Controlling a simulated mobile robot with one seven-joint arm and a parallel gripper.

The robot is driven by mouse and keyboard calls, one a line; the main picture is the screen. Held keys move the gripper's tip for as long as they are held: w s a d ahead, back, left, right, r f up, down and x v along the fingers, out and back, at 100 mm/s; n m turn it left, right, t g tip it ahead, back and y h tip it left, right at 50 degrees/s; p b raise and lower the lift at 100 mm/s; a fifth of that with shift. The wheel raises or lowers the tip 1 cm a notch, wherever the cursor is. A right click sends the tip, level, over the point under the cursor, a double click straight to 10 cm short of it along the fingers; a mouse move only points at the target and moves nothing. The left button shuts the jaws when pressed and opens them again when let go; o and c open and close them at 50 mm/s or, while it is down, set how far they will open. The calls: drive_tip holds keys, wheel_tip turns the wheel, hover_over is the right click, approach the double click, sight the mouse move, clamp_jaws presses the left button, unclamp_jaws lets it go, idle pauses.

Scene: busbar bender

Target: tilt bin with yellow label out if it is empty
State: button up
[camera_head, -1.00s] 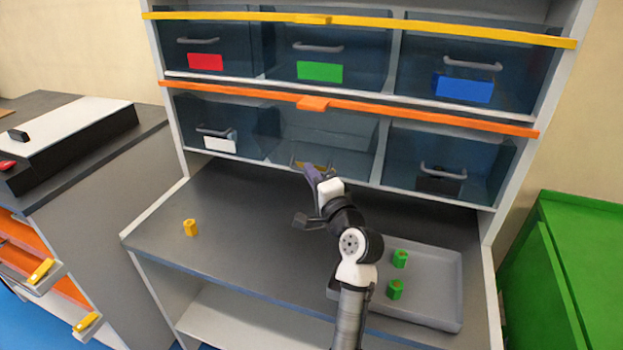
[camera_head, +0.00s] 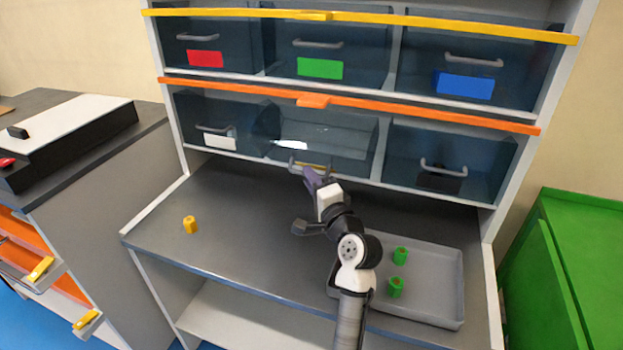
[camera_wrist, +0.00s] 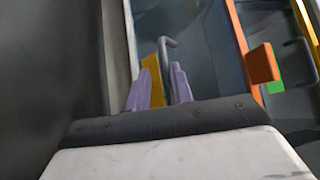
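The bin with the yellow label (camera_head: 335,140) is in the lower row, middle, its front leaning outward from the shelf. Its grey handle (camera_wrist: 168,60) and yellow label (camera_wrist: 152,82) show up close in the wrist view. My gripper (camera_head: 310,180) is at this handle. In the wrist view its purple fingers (camera_wrist: 162,85) stand on either side of the handle, which lies close to the right finger. Yellow shows between the left finger and the handle, and whether the fingers clamp it is unclear. No part is visible inside the bin, but its floor is not clearly seen.
Closed bins with a white label (camera_head: 219,141) and a black label (camera_head: 438,183) flank it. An orange rail (camera_head: 420,115) runs above. A grey tray (camera_head: 435,290) with two green parts (camera_head: 400,255) and a yellow part (camera_head: 190,225) are on the worktop.

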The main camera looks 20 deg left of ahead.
drive_tip(key=shift+o, duration=1)
drive_tip(key=shift+w+f, duration=0.1)
drive_tip(key=shift+f, duration=0.05)
drive_tip(key=shift+r, duration=0.2)
drive_tip(key=b+v, duration=0.2)
drive_tip(key=v, duration=1.2)
